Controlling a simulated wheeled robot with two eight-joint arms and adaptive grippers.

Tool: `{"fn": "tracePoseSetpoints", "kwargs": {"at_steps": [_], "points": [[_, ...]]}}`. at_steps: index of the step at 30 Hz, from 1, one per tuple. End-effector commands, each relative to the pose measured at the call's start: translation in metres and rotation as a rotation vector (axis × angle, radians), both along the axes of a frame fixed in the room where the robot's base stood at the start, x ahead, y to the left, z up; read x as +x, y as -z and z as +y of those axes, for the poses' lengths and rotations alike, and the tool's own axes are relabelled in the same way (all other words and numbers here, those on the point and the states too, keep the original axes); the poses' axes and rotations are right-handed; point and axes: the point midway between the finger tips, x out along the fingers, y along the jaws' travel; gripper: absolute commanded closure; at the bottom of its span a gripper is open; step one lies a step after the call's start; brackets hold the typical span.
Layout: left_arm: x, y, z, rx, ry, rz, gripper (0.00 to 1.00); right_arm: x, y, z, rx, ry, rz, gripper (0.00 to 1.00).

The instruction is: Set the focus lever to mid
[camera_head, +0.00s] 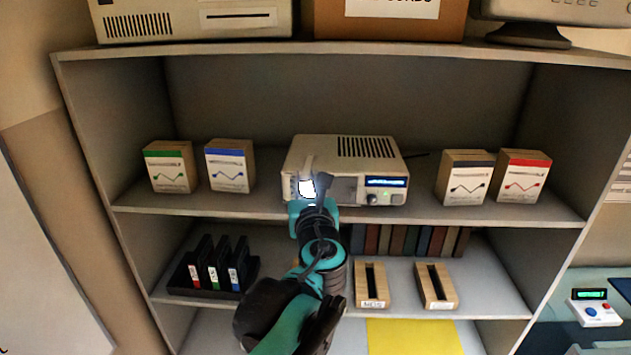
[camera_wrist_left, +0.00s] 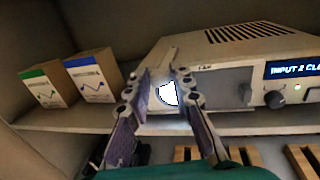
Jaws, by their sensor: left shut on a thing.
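A beige projector-like device (camera_head: 345,155) sits on the upper shelf, with a blue display, a knob and a bright white lens at its front left. The focus lever (camera_wrist_left: 169,62) appears as a pale upright piece above the glowing lens (camera_wrist_left: 167,94), between my fingertips. My left gripper (camera_wrist_left: 165,76) is shut on this lever; it reaches the device's front left corner in the head view (camera_head: 312,183). The fingers hide the lever's lower part and any position marks, so I cannot tell its exact setting. My right gripper is not in view.
Small boxes with blue (camera_head: 230,166) and green (camera_head: 169,167) bands stand left of the device, and dark-blue (camera_head: 465,178) and red (camera_head: 522,177) ones right. The lower shelf holds a black rack (camera_head: 210,285) and wooden slotted blocks (camera_head: 436,286). Shelf space directly beside the device is clear.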

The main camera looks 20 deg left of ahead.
Motion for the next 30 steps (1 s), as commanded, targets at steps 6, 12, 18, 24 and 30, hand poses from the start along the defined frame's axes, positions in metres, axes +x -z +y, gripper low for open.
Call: {"fn": "tracePoseSetpoints", "kwargs": {"at_steps": [6, 12, 18, 24, 30], "points": [[-0.0016, 0.0003, 0.0052, 0.0, -0.005, 0.0, 1.0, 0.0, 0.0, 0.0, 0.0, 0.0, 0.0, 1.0], [-0.0017, 0.0004, 0.0054, 0.0, -0.005, 0.0, 1.0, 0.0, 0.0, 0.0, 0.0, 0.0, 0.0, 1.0], [-0.0016, 0.0004, 0.0054, 0.0, -0.006, 0.0, 0.69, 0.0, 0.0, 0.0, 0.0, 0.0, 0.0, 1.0], [-0.0014, 0.0003, 0.0047, 0.0, -0.003, 0.0, 0.69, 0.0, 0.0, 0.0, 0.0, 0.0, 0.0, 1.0], [-0.0097, 0.0002, -0.0005, 0.0, 0.0, 0.0, 0.69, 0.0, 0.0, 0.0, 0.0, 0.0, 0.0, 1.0]]}}
